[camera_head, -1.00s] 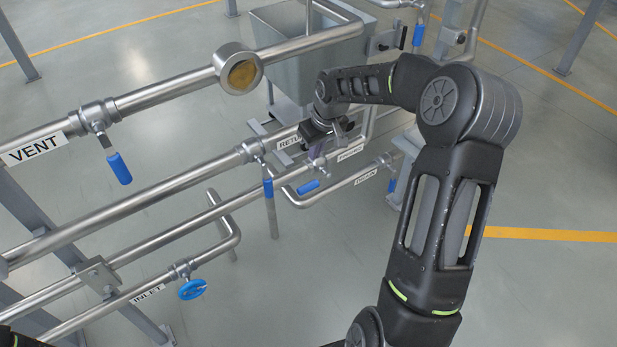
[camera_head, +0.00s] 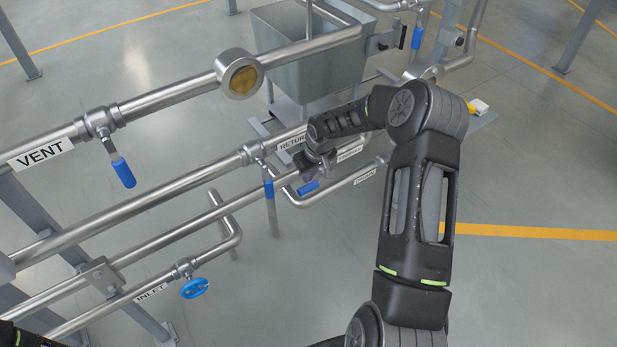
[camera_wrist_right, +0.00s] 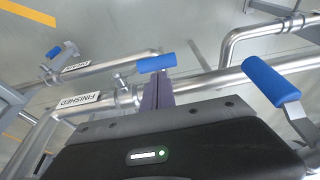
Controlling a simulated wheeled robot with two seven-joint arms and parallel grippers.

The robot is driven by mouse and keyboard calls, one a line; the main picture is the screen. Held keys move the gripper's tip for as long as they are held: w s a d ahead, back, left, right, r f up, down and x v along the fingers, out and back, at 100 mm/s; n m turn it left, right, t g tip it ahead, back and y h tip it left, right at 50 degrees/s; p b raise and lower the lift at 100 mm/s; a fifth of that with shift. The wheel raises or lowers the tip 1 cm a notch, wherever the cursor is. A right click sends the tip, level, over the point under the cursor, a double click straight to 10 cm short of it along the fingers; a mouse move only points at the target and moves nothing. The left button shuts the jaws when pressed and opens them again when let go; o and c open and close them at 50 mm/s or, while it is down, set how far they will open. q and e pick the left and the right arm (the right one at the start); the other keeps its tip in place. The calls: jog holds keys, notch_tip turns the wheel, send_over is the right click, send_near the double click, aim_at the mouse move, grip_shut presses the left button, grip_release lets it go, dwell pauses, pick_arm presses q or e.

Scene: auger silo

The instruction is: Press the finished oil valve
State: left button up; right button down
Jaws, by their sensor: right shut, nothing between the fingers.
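The finished oil valve has a blue lever handle (camera_head: 308,188) on the pipe with the FINISHED label (camera_head: 349,153). In the right wrist view the blue handle (camera_wrist_right: 156,63) lies crosswise just past my fingertips, with the FINISHED label (camera_wrist_right: 78,102) to its left. My right gripper (camera_head: 306,174) is shut and empty, right above the handle. In the right wrist view its purple fingers (camera_wrist_right: 158,88) are together and their tips reach the handle's edge. I cannot tell whether they touch it. My left gripper is not in view.
Nearby are the RETURN label (camera_head: 292,142), a hanging blue lever (camera_head: 269,189), the DRAIN label (camera_head: 364,176) and a blue INLET handwheel (camera_head: 194,288). A VENT valve lever (camera_head: 123,173) is at left. A grey hopper (camera_head: 320,65) stands behind. Floor is clear at right.

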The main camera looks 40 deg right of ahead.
aim_at(314, 183)
jog(key=shift+f, duration=1.15)
